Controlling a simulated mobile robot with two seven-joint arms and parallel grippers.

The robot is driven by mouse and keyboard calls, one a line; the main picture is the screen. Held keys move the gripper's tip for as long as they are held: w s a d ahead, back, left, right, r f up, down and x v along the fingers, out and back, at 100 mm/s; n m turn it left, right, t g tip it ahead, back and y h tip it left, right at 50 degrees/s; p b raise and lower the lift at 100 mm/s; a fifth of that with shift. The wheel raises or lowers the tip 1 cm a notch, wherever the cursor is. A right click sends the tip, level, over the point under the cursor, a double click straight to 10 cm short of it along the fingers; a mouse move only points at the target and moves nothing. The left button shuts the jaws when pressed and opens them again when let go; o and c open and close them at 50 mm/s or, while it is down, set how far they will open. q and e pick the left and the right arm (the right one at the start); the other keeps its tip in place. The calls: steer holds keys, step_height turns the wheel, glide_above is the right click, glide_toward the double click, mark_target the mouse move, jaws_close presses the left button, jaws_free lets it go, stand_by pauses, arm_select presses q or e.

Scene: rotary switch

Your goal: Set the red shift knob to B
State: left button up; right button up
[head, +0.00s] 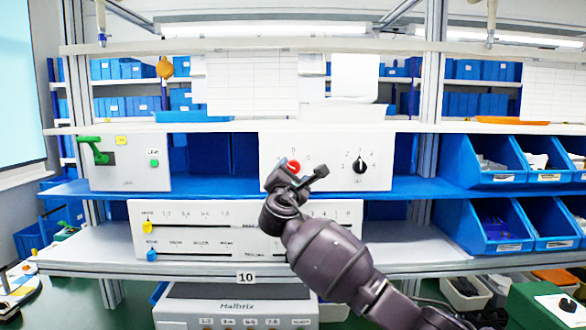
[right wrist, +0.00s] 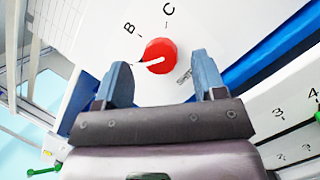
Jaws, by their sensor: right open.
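The red shift knob (head: 293,166) sits on the right-hand white panel (head: 330,142) on the shelf. In the right wrist view the red knob (right wrist: 163,49) has a white pointer line aimed left, below the letter B and away from C. Any letter at its tip is hidden, perhaps by the left finger. My right gripper (head: 297,177) is open in front of the panel. In its wrist view the right gripper (right wrist: 162,80) has its two fingers spread below and to either side of the knob, with nothing between them. My left gripper is not in view.
A black numbered dial (head: 360,166) is right of the red knob on the same panel. A slider panel (head: 180,215) stands on the shelf below. A box with a green lever (head: 95,150) is at left, and blue bins (head: 485,165) are at right.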

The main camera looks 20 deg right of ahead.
steer(key=shift+w+d+r, duration=0.2)
steer(key=shift+w+d, duration=0.1)
steer(key=shift+w, duration=0.35)
steer(key=c, duration=0.9)
